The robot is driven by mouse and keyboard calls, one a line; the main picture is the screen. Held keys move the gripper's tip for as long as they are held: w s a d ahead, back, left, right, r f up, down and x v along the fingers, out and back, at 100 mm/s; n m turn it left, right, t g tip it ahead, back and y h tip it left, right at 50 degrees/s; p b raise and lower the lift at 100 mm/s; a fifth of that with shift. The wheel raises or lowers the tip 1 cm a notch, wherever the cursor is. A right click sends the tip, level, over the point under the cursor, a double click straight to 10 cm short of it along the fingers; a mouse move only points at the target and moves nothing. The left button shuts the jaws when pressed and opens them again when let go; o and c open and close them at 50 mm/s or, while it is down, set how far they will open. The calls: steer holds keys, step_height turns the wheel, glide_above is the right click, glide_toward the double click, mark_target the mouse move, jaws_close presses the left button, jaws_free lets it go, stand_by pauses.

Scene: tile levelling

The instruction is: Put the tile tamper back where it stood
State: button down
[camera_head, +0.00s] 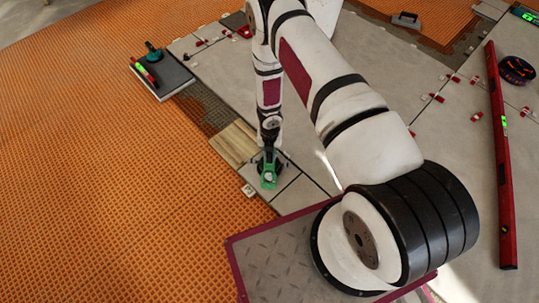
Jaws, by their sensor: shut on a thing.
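My gripper (268,160) is at the end of my arm, left of the picture's middle, pointing down over a grey tile at the edge of the tiled floor. It is shut on a green and dark tool, which I take to be the tile tamper (269,181). The tool is small here and partly hidden by the gripper, and I cannot tell whether it touches the tile or hangs just above it.
A pale wooden board (233,144) lies left of my gripper, with a small white block (248,190) nearby. A grey slab (163,80) at upper left bears a small red level and a suction cup. A long red level (500,150) lies at right. Orange matting (110,190) is clear at left.

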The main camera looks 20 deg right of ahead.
step_height(320, 180, up, 7)
steer(key=p, duration=0.3)
steer(key=shift+f, duration=0.15)
step_height(320, 180, up, 6)
steer(key=p, duration=0.5)
steer(key=shift+p, duration=0.35)
steer(key=shift+w, duration=0.1)
